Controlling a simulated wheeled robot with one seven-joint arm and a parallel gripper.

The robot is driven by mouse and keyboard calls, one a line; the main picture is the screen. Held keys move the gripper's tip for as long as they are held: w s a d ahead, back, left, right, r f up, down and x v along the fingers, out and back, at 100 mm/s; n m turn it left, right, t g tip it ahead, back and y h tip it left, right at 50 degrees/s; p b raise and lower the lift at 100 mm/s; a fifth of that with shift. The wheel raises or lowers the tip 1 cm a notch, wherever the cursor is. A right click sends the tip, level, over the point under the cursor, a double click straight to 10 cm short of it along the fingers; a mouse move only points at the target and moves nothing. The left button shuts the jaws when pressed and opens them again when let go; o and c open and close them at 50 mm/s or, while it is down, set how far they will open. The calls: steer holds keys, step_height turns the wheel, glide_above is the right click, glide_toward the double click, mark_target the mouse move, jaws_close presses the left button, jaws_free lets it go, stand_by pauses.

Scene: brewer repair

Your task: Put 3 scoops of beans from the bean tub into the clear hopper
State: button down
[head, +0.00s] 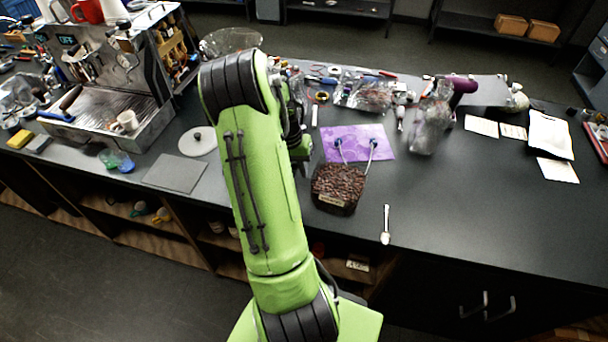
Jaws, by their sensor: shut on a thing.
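The bean tub (338,187) is a dark, square-looking container full of brown beans, near the front edge of the counter. A clear, wide bowl-like vessel (230,41), which looks like the clear hopper, stands behind my raised green arm, its lower part hidden. I cannot see whether it holds beans. My arm crosses the middle of the view, left of the tub. Dark parts of it show at its right edge, but my gripper's fingers and anything in them are hidden behind the arm.
A round lid (198,141) and grey mat (175,172) lie left of my arm. The espresso machine (110,80) stands at left. A purple sheet (358,143) lies behind the tub, a white spoon (386,225) to its right. Clutter lines the back; the right front is clear.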

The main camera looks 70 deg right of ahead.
step_height(320, 180, down, 9)
steer(key=shift+a+r, duration=0.1)
steer(key=shift+w, duration=0.15)
steer(key=shift+f, duration=0.3)
steer(key=c, duration=1)
jaws_free()
steer(key=shift+r, duration=0.1)
step_height(320, 180, up, 12)
steer(key=w, duration=0.2)
steer(key=shift+a, duration=0.25)
